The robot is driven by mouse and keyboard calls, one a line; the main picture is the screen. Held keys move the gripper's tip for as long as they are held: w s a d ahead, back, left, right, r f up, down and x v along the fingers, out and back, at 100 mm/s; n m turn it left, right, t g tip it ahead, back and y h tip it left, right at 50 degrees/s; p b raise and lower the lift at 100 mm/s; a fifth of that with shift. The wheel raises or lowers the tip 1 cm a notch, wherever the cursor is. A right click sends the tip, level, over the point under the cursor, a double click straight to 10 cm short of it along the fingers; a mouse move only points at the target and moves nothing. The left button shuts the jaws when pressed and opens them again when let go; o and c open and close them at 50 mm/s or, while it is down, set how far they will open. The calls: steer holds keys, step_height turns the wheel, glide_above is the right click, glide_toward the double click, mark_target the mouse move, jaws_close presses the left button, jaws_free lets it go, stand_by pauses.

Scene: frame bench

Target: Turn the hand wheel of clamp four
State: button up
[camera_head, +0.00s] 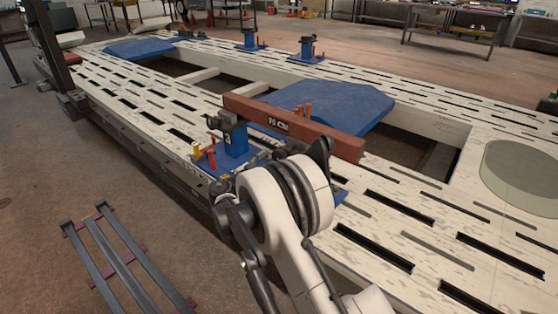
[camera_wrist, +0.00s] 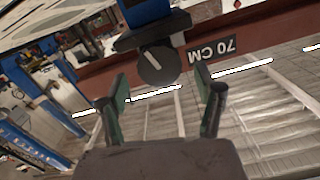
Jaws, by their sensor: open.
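In the wrist view a dark round hand wheel (camera_wrist: 157,66) with a white mark sits under a blue clamp post (camera_wrist: 143,12). My gripper (camera_wrist: 160,80) is open, its two green-padded fingers on either side of the wheel's lower edge, with gaps at both sides. Whether the wheel lies between the fingertips or just beyond them I cannot tell. No clamp number is readable there. In the head view my arm hides the gripper and most of this clamp; a blue base edge (camera_head: 342,197) shows at its right.
A reddish-brown beam (camera_head: 325,137), marked 70 CM, runs close behind the wheel. A blue clamp (camera_head: 232,142) marked 3 stands left of my arm on the slotted cream frame bench (camera_head: 400,215). Two blue clamps (camera_head: 307,50) (camera_head: 250,40) stand on the far side.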

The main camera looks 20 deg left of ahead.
mark_target(278, 157)
steer(key=shift+b+x, duration=0.4)
steer(key=shift+x, duration=1.5)
steer(key=c, duration=1.2)
